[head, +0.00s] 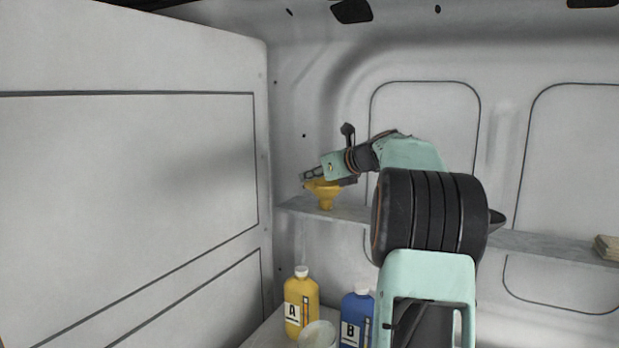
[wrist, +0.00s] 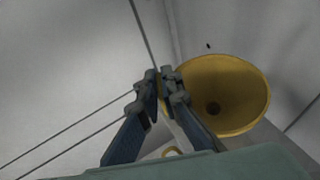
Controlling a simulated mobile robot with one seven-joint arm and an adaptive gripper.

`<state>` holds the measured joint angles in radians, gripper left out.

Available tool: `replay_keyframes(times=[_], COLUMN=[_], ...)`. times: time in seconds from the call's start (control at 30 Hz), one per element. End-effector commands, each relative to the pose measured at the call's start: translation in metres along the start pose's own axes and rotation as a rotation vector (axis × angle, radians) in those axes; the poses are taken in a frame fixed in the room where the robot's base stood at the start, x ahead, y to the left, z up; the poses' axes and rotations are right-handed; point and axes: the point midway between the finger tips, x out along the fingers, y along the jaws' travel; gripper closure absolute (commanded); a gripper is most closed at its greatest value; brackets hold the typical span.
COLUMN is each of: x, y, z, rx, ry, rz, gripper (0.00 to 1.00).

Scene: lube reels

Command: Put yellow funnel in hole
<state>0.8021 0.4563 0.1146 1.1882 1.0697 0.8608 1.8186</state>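The yellow funnel (head: 323,192) is upright at the left end of the back shelf, wide mouth up. Its spout is at shelf height; I cannot tell if it touches the shelf or is in a hole. My gripper (head: 308,177) is at the funnel's mouth. In the wrist view, the fingertips (wrist: 160,76) are close together, with a narrow gap. The funnel (wrist: 225,92) shows its open mouth to their right, and the right finger overlaps its left rim. I cannot tell whether the fingers hold the rim. No hole for the funnel is clearly visible.
The narrow shelf (head: 548,247) runs along the back wall, with a beige stack (head: 607,247) at its right. Below stand a yellow bottle A (head: 298,303), a blue bottle B (head: 354,318) and a whitish round container (head: 318,335). A wall panel closes the left side.

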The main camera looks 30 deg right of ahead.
Motion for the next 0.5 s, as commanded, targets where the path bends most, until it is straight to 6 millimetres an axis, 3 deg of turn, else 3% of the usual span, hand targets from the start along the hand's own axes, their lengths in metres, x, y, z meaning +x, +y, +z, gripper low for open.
replay_keyframes(times=[0.5], x=[0.0031], y=[-0.0005], z=[-0.0079], rx=[0.001], ry=[-0.001], rz=[-0.002], gripper=[1.0])
